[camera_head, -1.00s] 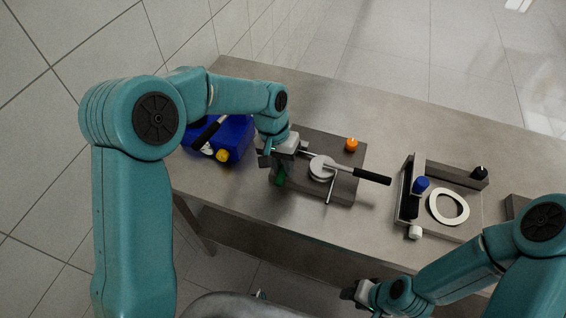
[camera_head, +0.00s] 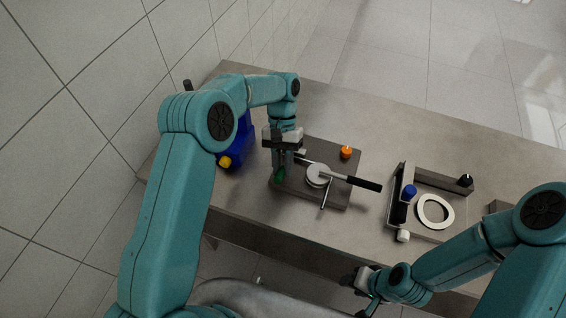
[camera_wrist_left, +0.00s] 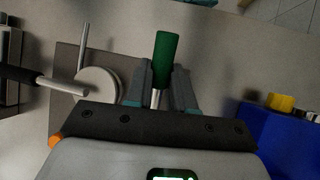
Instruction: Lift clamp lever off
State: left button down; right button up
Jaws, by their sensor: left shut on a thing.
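A lever with a green grip (camera_head: 280,174) stands at the left part of a dark base plate (camera_head: 335,199). My left gripper (camera_head: 283,164) points down over it. In the left wrist view, my left gripper (camera_wrist_left: 161,90) is shut on the lever's metal shaft, just below the green grip (camera_wrist_left: 165,58). A pale round disc (camera_head: 317,175) sits on the plate, with a black-handled rod (camera_head: 364,184) reaching across it to the right. A thin metal rod (camera_head: 324,195) sticks out at the front. My right gripper (camera_head: 362,288) is beyond the table's front edge; its jaws are unclear.
A blue box (camera_head: 239,142) with a yellow knob (camera_head: 224,162) is at the left. An orange knob (camera_head: 346,152) stands on the plate's back corner. At the right, a fixture (camera_head: 428,177) holds a white ring (camera_head: 420,216). The back of the table is clear.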

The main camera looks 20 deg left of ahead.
pick_arm(q)
jog(key=shift+w+r, duration=0.15)
jog(key=shift+r, duration=0.15)
jog(key=c, duration=1)
grip_release()
jog(key=shift+o, duration=0.2)
jog(key=shift+s, duration=0.2)
jog(key=shift+f, duration=0.1)
jog(key=shift+w, duration=0.2)
jog(key=b+v, duration=0.1)
jog(key=v, duration=0.6)
jog(key=shift+r+b, duration=0.3)
jog(key=shift+s, duration=0.15)
